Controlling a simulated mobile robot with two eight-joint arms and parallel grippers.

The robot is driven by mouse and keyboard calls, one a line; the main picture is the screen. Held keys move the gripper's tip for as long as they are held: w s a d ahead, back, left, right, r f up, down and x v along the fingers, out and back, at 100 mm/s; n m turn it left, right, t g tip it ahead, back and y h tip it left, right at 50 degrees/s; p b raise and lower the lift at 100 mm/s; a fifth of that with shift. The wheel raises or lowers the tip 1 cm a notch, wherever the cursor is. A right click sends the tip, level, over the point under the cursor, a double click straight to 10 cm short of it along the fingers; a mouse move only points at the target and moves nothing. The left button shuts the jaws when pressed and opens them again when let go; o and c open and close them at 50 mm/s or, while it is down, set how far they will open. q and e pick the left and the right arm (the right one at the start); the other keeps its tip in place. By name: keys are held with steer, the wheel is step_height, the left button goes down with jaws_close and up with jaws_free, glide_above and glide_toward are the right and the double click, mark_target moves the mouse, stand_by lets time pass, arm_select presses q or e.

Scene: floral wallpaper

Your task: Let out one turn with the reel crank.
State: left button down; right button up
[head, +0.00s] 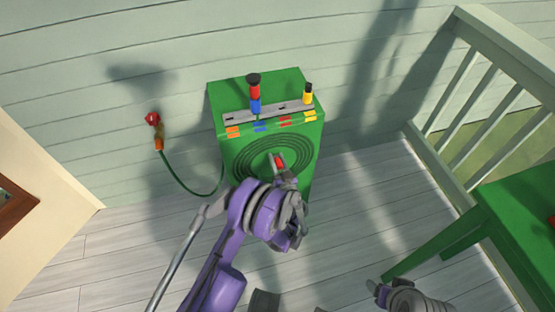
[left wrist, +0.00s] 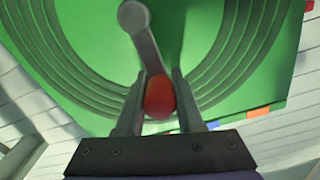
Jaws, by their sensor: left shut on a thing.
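The green hose reel box (head: 222,150) stands against the wall, with dark concentric rings on its front face. The reel crank has a grey arm (left wrist: 143,40) and a red knob (left wrist: 159,97); the knob also shows in the head view (head: 279,161). In the left wrist view the crank arm runs from its hub at the top down to the knob. My left gripper (left wrist: 160,100) is shut on the knob, one finger on each side. My right gripper (head: 376,290) is at the bottom right of the head view, away from the box; its jaw state is unclear.
A rack (head: 268,112) on the box holds a red and blue nozzle (head: 254,92) and a yellow one (head: 307,95). A green hose (head: 182,188) runs left to an orange fitting by a red tap (head: 153,118). A green table (head: 515,205) and railing (head: 505,60) are at right.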

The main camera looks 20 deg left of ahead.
stand_by(0.4)
arm_select(q)
steer(key=c, duration=0.5)
jaws_free()
steer(key=shift+c, duration=0.2)
steer(key=shift+s, duration=0.15)
steer(key=v, duration=1)
steer(key=shift+s+d, duration=0.2)
steer(key=shift+s, duration=0.05)
